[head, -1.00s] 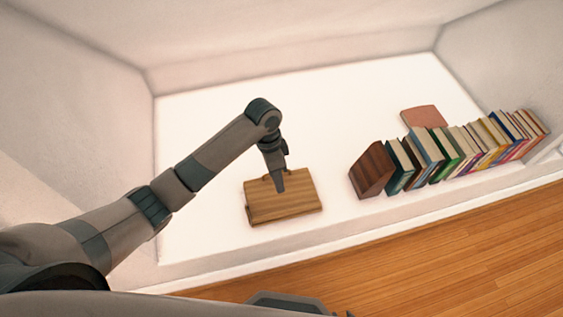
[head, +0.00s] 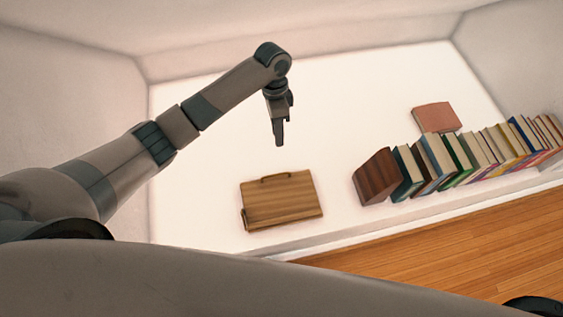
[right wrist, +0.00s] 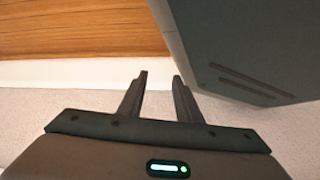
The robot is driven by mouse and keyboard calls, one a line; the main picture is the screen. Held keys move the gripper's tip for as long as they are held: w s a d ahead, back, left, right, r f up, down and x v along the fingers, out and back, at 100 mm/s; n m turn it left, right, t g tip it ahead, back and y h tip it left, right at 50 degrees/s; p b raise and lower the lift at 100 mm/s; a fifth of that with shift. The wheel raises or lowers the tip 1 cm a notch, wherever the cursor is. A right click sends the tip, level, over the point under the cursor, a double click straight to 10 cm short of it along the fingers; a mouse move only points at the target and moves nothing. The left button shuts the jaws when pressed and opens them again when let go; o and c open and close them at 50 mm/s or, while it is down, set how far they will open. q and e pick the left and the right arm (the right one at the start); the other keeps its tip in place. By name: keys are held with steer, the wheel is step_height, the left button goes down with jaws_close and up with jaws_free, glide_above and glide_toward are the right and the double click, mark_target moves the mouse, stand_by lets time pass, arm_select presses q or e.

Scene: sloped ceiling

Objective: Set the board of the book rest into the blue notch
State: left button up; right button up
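A wooden board (head: 281,205) with a small handle on its far edge lies on the white surface in the head view. It looks like the book rest, with a small dark part at its near left corner. I cannot make out a blue notch. My left gripper (head: 279,141) points down above and behind the board, apart from it, with nothing visible in it. Its fingers overlap from this side, so their opening is unclear. My right gripper (right wrist: 158,76) shows in the right wrist view with its two fingers apart and nothing between them.
A dark wooden block (head: 377,177) stands tilted at the left end of a leaning row of books (head: 440,158). A reddish-brown flat thing (head: 436,117) lies behind the row. The white surface left of the board is clear. A wooden floor (head: 450,235) lies in front.

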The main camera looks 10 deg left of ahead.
arm_select(q)
steer(key=shift+s+r, duration=0.1)
steer(key=shift+s, duration=0.05)
arm_select(e)
steer(key=shift+s, duration=0.1)
